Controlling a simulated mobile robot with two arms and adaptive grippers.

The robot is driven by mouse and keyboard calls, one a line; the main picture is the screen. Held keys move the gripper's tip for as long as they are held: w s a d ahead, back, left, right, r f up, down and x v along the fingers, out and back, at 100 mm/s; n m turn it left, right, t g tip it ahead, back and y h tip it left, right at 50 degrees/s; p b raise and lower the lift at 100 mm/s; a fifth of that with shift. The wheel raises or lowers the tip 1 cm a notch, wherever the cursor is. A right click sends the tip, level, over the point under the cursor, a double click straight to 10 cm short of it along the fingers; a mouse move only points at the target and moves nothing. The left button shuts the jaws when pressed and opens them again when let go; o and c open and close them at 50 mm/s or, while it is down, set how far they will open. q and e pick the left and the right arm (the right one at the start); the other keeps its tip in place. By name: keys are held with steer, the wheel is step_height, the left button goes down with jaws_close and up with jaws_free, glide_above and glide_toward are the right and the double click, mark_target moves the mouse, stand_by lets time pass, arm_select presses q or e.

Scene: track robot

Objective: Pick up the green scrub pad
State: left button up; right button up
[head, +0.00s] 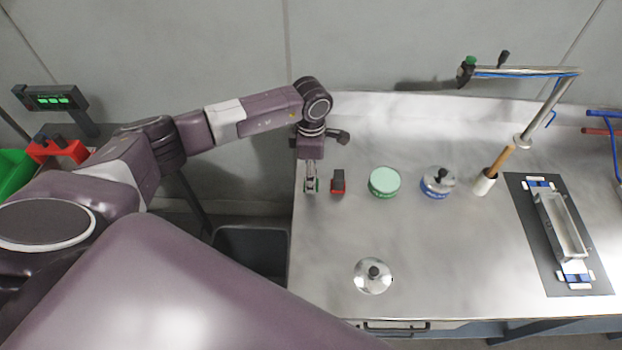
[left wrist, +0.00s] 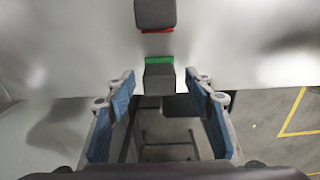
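The green scrub pad (left wrist: 158,78) has a dark grey block with a green layer along its far side. In the left wrist view it lies on the counter, near the counter edge and between the tips of my left gripper (left wrist: 160,82). The fingers are open, with a gap visible on both sides of the pad. In the head view my left gripper (head: 311,187) points down over the counter's left edge and hides most of the pad; only slivers of green (head: 317,186) show. My right gripper is not in view.
A similar red pad (head: 338,182) lies close to the right of my left gripper. A dark bin (head: 252,252) stands below the counter's left edge.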

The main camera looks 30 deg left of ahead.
arm_select(q)
steer(key=c, duration=1.1)
steer(key=shift+r, duration=0.1)
steer(key=shift+w+r+b, duration=0.1)
steer(key=shift+r+b, duration=0.2)
steer(key=shift+r, duration=0.3)
steer(key=shift+r+b, duration=2.75)
steer(key=shift+r, duration=6.6)
